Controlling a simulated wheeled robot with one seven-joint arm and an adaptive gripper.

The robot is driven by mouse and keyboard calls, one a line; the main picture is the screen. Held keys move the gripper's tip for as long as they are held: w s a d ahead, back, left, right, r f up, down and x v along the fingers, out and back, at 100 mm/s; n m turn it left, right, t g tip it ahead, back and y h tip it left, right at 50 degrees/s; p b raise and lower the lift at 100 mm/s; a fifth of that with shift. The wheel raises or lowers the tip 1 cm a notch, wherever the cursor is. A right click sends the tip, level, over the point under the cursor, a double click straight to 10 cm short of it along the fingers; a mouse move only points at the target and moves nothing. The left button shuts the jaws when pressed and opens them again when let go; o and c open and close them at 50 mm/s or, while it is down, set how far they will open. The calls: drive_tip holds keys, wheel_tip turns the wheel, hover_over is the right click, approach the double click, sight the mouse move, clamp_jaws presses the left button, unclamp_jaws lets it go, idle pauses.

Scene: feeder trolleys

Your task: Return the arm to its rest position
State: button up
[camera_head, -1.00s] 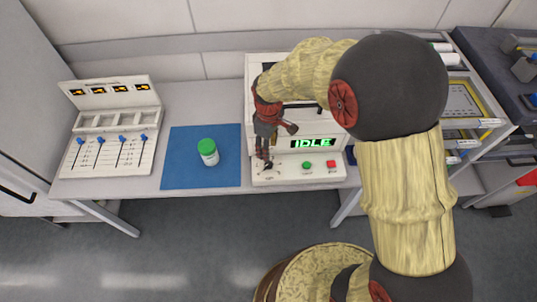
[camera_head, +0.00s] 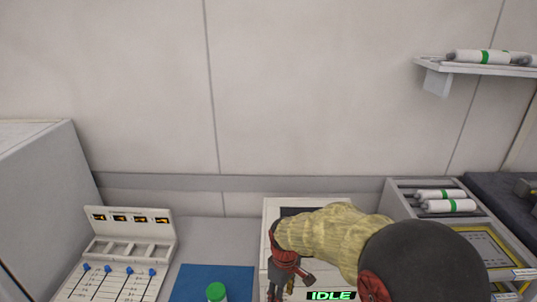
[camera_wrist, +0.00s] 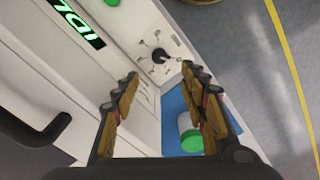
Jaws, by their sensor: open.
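My arm reaches in from the lower right of the head view, in front of the white machine (camera_head: 283,205) with the green IDLE display (camera_head: 331,296). My gripper (camera_head: 290,290) hangs at the arm's end before the machine, its tips cut off or unclear at the bottom edge. In the wrist view my gripper (camera_wrist: 165,85) is open and empty, its two fingers well apart above the machine's control panel. A black knob (camera_wrist: 159,56) shows between and beyond the fingertips. The IDLE display also shows in the wrist view (camera_wrist: 78,22).
A green-lidded white jar (camera_head: 216,292) stands on a blue mat (camera_head: 240,283) left of the machine. A slider panel with small displays (camera_head: 130,219) is farther left. A rack with white cylinders (camera_head: 400,200) stands right, below a wall shelf (camera_head: 480,66).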

drive_tip(key=s+d+r+m+t, duration=0.2)
drive_tip(key=s+d+r+m, duration=0.3)
drive_tip(key=s+r, duration=0.5)
drive_tip(key=s+d+r+m+t, duration=0.3)
drive_tip(key=s+d+r+m, duration=0.2)
drive_tip(key=s+d+r, duration=0.4)
wheel_tip(320, 180, up, 5)
drive_tip(key=shift+s+f+t, duration=0.2)
drive_tip(key=shift+s+t, duration=0.1)
drive_tip(key=shift+s, duration=0.5)
